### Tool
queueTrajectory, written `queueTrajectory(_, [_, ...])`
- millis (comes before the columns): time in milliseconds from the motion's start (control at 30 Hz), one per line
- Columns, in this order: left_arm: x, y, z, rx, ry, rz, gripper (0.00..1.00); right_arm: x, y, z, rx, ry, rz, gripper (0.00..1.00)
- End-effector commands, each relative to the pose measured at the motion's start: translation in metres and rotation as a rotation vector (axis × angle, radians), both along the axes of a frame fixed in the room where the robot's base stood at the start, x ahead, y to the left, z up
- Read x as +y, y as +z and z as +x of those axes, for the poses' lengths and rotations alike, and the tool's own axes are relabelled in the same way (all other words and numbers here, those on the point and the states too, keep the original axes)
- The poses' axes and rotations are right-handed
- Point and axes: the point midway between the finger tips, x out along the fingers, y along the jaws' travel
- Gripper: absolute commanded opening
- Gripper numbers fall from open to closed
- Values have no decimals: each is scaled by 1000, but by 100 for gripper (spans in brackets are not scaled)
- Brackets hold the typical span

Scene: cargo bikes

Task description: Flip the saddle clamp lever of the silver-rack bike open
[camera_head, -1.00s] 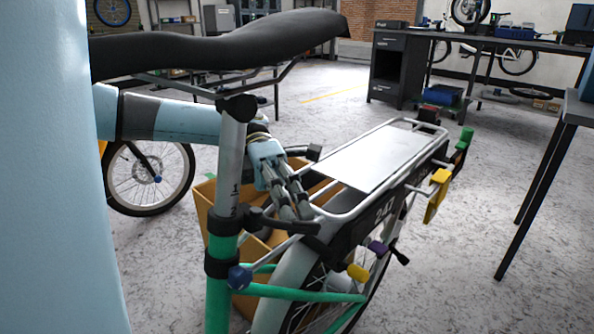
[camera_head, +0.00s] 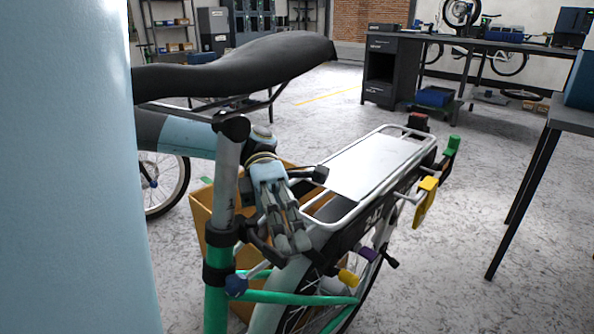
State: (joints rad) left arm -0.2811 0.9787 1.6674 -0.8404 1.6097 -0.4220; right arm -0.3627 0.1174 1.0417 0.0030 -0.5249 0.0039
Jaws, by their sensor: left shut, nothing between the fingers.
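The silver-rack bike has a green frame, a black saddle (camera_head: 245,62), a silver seat post (camera_head: 226,180) and a silver rear rack (camera_head: 365,168). Black collars (camera_head: 219,272) sit low on the post. A ball-ended blue knob (camera_head: 236,285) is beside them, and a dark lever (camera_head: 262,250) reaches right toward the rack. My left gripper (camera_head: 292,244) comes from behind the post, fingers shut and empty, pointing down just right of the post. Its fingertips overlap the lever's outer end in view; whether they touch cannot be told. My right gripper is out of view.
A cardboard box (camera_head: 200,215) stands behind the post. Yellow (camera_head: 347,276), purple (camera_head: 367,253) and green (camera_head: 452,145) parts stick out around the rack. A dark table (camera_head: 575,112) stands at right. The floor between the rack and table is clear.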

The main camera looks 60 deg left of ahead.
Motion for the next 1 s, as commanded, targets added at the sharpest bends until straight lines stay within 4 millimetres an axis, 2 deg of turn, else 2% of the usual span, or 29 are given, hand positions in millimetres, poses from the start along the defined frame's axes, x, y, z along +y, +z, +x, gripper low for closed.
queueTrajectory(267, [7,0,2,1,0,1,0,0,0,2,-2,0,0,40])
queueTrajectory(367, [21,2,5,1,0,3,0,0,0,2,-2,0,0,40])
queueTrajectory(700, [89,16,20,-2,4,1,0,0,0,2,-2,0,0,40])
queueTrajectory(833, [105,19,23,-2,2,2,0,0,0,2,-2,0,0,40])
queueTrajectory(1000, [115,21,24,0,1,0,0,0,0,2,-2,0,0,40])
